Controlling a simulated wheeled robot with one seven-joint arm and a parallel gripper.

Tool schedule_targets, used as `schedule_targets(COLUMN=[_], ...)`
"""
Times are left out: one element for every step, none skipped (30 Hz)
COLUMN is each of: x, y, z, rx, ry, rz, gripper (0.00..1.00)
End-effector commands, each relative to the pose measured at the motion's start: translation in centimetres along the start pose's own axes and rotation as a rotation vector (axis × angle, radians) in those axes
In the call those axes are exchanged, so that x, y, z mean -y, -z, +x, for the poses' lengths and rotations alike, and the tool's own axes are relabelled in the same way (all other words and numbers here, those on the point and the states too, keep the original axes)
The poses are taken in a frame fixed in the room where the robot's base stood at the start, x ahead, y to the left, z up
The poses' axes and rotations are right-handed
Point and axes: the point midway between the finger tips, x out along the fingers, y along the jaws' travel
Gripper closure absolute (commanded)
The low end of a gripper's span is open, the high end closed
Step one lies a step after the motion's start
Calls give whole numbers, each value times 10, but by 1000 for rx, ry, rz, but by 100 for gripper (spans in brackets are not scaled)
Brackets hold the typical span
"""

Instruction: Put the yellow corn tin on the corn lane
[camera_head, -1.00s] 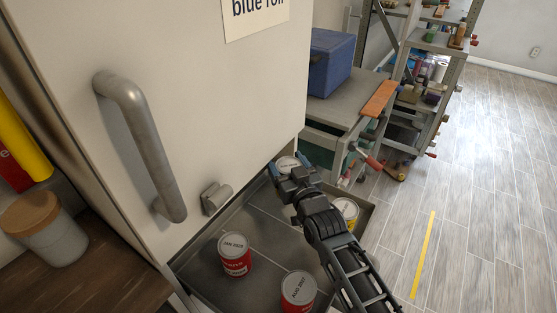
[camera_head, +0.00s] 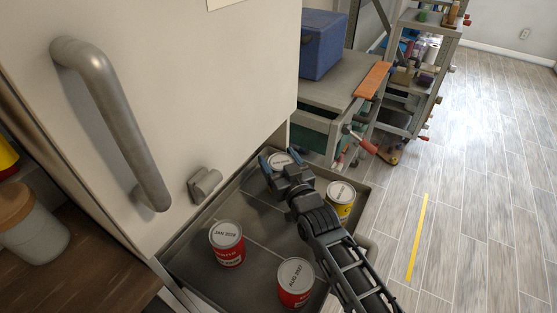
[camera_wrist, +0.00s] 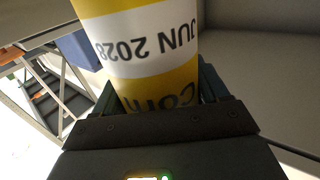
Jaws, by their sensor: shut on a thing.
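My gripper (camera_head: 272,166) is shut on a yellow corn tin. In the wrist view the tin (camera_wrist: 150,75) fills the jaws, with its white band reading "JUN 2028" and "Corn" lettering upside down. In the head view only its pale lid (camera_head: 280,159) shows between the fingers, at the far end of a grey tray (camera_head: 262,222). Whether the tin touches the tray is hidden. Another yellow tin (camera_head: 341,197) stands upright in the tray, right of my gripper. Thin lines divide the tray floor into lanes; I cannot read any lane label.
Two red tins stand nearer in the tray, one marked "JAN 2028" (camera_head: 227,243) and one "AUG 2027" (camera_head: 296,283). A white door panel with a large handle (camera_head: 115,125) rises at the left. A blue box (camera_head: 322,50) sits on a bench behind.

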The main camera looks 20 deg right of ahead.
Motion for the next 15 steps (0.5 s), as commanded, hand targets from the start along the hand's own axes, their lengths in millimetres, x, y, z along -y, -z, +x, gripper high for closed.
schedule_targets(x=[0,0,0,0,0,0,0,0,0,0,0,0,0,0,0], y=[-1,-2,-2,-1,-1,-3,-3,-3,-3,-3,-3,-3,-3,-3,-3], z=[0,0,0,0,0,0,0,0,0,0,0,0,0,0,0], rx=[-3,-3,-3,-3,-3,1,1,1,1,1,1,1,2,2,2], ry=[0,0,0,0,0,0,0,0,0,0,0,0,0,0,0], rz=[0,0,0,0,0,0,0,0,0,0,0,0,0,0,0], gripper=[75,75,75,75,75,25,22,19,15,12,9,5,3,1,1])
